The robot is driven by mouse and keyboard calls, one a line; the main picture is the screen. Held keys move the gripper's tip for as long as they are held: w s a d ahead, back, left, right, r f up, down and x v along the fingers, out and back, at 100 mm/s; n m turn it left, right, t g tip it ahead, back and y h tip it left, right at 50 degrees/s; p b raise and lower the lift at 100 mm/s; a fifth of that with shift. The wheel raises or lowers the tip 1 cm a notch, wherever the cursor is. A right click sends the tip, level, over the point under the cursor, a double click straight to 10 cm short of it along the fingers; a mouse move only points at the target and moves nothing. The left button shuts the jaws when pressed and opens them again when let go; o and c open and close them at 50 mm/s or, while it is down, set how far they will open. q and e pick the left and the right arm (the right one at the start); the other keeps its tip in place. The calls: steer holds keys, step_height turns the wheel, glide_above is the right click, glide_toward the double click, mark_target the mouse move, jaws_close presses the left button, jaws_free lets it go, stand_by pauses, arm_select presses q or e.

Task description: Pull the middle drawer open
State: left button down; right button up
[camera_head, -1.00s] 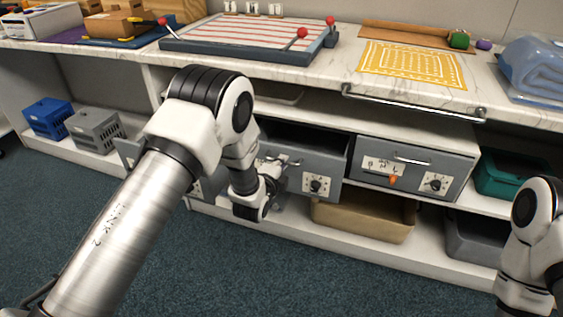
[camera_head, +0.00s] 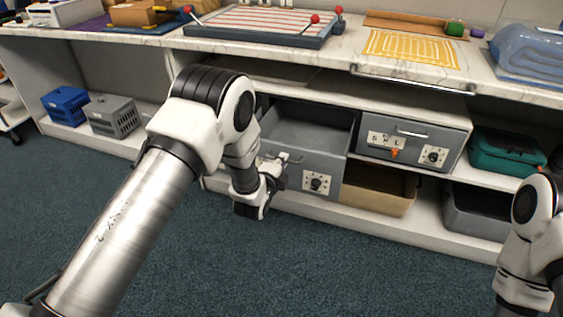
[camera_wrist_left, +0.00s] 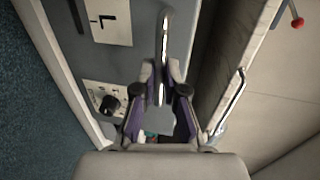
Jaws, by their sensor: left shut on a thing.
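The middle drawer (camera_head: 328,183) is a grey box with a silver bar handle, a label card and a black dial on its front. It stands well out from the cabinet, and its empty-looking interior shows from above. My left gripper (camera_head: 277,172) is at its front, shut on the handle (camera_head: 293,158). In the left wrist view, the fingers of my left gripper (camera_wrist_left: 161,88) close around the handle bar (camera_wrist_left: 165,38), in front of the drawer front (camera_wrist_left: 139,65). My left arm hides part of the drawer's left side. Only part of my right arm shows at the right edge.
A closed grey drawer (camera_head: 415,143) sits to the right. A tan bin (camera_head: 378,193) and a teal bin (camera_head: 505,155) are on the shelves. Blue (camera_head: 66,106) and grey (camera_head: 113,117) baskets stand at left. The floor in front is clear.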

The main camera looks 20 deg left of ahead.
arm_select(q)
steer(key=c, duration=1.2)
jaws_free()
steer(key=v, duration=1.2)
